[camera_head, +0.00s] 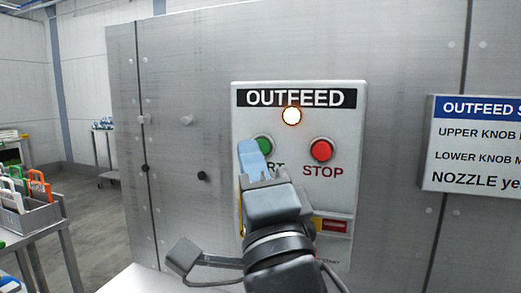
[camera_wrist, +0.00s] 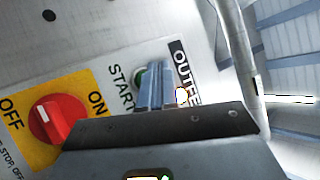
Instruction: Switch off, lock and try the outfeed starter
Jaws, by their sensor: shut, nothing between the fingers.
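The grey OUTFEED starter box (camera_head: 354,125) is on the metal cabinet. Its lamp (camera_head: 291,116) glows, and it also shows lit in the wrist view (camera_wrist: 182,95). The red STOP button (camera_head: 321,150) is clear. My gripper (camera_head: 252,150) is shut and empty, its blue fingertips over the green START button (camera_head: 265,144); I cannot tell whether they touch it. The fingers also show in the wrist view (camera_wrist: 155,85). There a red knob (camera_wrist: 58,120) sits on a yellow OFF/ON plate (camera_wrist: 75,84); its exact setting is unclear. My arm hides most of this plate in the head view.
At the left, a grey tray (camera_head: 40,215) on a table holds several lockout padlocks, including an orange one (camera_head: 39,185). An OUTFEED sign (camera_head: 478,145) hangs at the right. A cart (camera_head: 104,145) stands further back.

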